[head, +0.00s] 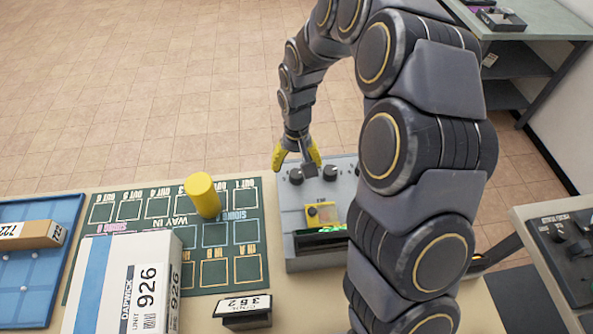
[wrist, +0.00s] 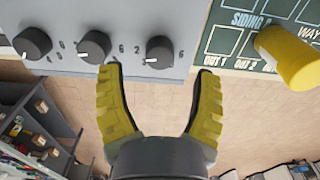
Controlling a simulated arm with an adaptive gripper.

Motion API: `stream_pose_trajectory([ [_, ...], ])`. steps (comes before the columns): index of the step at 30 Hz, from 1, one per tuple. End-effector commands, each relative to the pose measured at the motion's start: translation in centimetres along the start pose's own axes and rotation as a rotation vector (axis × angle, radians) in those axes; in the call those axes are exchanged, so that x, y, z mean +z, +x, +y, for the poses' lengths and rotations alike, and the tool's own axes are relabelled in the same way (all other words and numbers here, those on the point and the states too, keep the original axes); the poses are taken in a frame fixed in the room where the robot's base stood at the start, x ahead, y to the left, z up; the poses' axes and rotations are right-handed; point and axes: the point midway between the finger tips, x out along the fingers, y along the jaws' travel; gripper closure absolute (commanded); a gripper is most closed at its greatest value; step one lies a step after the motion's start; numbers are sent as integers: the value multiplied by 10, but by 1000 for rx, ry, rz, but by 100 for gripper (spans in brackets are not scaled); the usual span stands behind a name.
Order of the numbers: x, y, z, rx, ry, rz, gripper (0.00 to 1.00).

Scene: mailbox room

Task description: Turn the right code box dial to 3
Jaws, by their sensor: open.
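The grey code box (head: 290,225) stands on the table below my gripper. Its dark round dials show in a row in the wrist view: a left one (wrist: 32,43), a middle one (wrist: 95,46) and a right one (wrist: 159,52). The head view shows two dials, a left one (head: 296,177) and another (head: 330,172); my arm covers the box's right part. My gripper (head: 297,156) is open above the back edge. In the wrist view its yellow fingertips (wrist: 157,72) are apart, with that view's right dial between and just beyond them. Contact is unclear. Small digits are only partly legible.
A green track board (head: 240,270) lies left of the box, with a yellow cylinder (head: 202,195) on it. A white carton (head: 125,285), a small 362 block (head: 243,312) and a blue tray (head: 40,285) are nearby. Another control panel (head: 565,250) stands right.

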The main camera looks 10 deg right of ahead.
Motion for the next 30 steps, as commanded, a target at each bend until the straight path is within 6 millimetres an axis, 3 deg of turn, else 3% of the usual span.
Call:
stream_pose_trajectory([
  [6, 1, 34, 0, 1, 0, -5, 36],
  [16, 0, 40, 0, 0, 1, -1, 35],
  [19, 0, 40, 0, 0, 0, -1, 78],
  [21, 0, 40, 0, 0, 0, -1, 99],
  [30, 0, 40, 0, 0, -13, -1, 100],
])
